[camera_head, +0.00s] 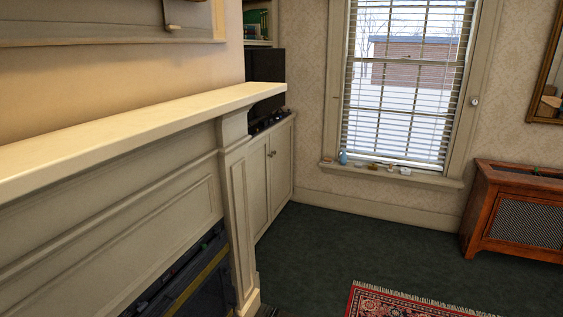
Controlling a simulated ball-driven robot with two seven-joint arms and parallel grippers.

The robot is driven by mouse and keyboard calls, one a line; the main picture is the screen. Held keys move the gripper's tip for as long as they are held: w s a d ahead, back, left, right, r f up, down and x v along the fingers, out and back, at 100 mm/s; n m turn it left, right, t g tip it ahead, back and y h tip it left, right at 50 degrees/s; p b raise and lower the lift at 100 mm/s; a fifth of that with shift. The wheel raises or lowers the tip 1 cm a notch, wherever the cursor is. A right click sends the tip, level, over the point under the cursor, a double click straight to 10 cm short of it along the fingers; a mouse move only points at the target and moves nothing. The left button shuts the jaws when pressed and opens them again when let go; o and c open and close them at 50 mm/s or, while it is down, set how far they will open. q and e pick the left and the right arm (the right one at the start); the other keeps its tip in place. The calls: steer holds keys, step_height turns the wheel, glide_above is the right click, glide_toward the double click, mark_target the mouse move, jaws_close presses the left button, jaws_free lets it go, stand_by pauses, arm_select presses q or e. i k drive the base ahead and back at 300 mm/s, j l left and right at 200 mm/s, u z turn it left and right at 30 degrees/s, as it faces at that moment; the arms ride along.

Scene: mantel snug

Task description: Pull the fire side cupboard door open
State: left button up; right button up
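The fire side cupboard (293,165) is a low cream unit in the recess just past the fireplace surround. It has two panelled doors, a nearer door (257,187) and a farther door (281,168), with small dark knobs (272,154) near where they meet. Both doors look shut. The near edge of the nearer door is partly hidden behind the fireplace pilaster. Neither of my grippers shows in the head view.
The cream mantel shelf (120,128) and fireplace pilaster (238,215) jut out on the left. Dark items (268,120) stand on the cupboard top. A patterned rug (400,303) lies at lower right, and a wooden radiator cabinet (515,210) stands right. The green carpet (335,245) before the cupboard is clear.

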mark_target(259, 155)
steer(key=i+l+z, duration=0.35)
steer(key=i, duration=0.85)
steer(key=i+j+z, duration=0.2)
steer(key=i+z, duration=0.15)
steer(key=i, duration=0.85)
